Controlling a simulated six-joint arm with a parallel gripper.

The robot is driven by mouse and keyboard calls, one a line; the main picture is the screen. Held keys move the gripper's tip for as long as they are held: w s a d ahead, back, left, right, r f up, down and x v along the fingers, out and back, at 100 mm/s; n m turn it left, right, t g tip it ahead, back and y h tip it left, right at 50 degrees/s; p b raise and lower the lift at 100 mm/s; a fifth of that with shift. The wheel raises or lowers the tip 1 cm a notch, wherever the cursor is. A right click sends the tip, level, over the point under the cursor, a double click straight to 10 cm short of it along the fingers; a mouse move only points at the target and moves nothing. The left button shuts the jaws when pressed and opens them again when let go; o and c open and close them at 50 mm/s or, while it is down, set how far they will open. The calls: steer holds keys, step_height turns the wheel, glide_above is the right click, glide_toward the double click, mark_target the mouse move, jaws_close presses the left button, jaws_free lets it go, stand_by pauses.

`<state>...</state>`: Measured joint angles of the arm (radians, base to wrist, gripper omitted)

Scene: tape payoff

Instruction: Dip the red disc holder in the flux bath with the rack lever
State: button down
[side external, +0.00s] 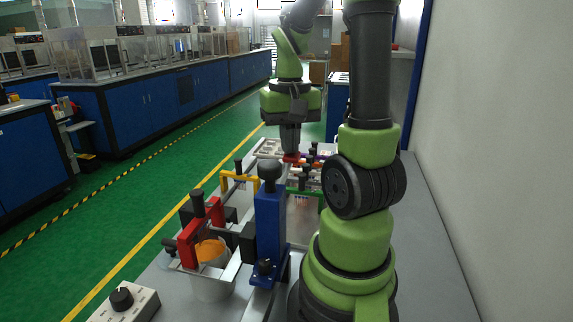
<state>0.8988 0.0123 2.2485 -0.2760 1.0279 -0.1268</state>
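A red bracket-shaped holder (188,250) with black knobs is at the front left, at the metal frame over a whitish pot (210,288). Orange material (210,250) shows in the pot's mouth, close by the red holder; I cannot tell if they touch. A blue upright column (270,222), apparently the rack lever's, stands just right of the pot with a black knob (268,174) on top. My gripper (291,152) points down at the far end of the table, well behind the column. A small red part shows at its tip; its fingers are too small to read.
A yellow bracket (241,179) and a green bracket (304,191) stand between the column and my gripper. Small coloured parts (312,155) crowd the far table. A control box with a black dial (122,299) sits front left. A wall (495,130) bounds the right side.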

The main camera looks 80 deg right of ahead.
mark_target(290, 162)
steer(key=shift+f, duration=2.25)
steer(key=shift+r, duration=0.1)
stand_by(0.6)
steer(key=shift+r, duration=4.55)
steer(key=w+a+r+n+t+y, duration=0.1)
steer(key=a+n+t, duration=0.2)
steer(key=a, duration=0.6)
steer(key=w+a+r+n+t+y, duration=0.1)
steer(key=a+n+t, duration=0.3)
steer(key=a, duration=0.5)
steer(key=shift+a+r+n, duration=0.2)
steer(key=shift+r+n, duration=0.3)
steer(key=shift+r, duration=0.1)
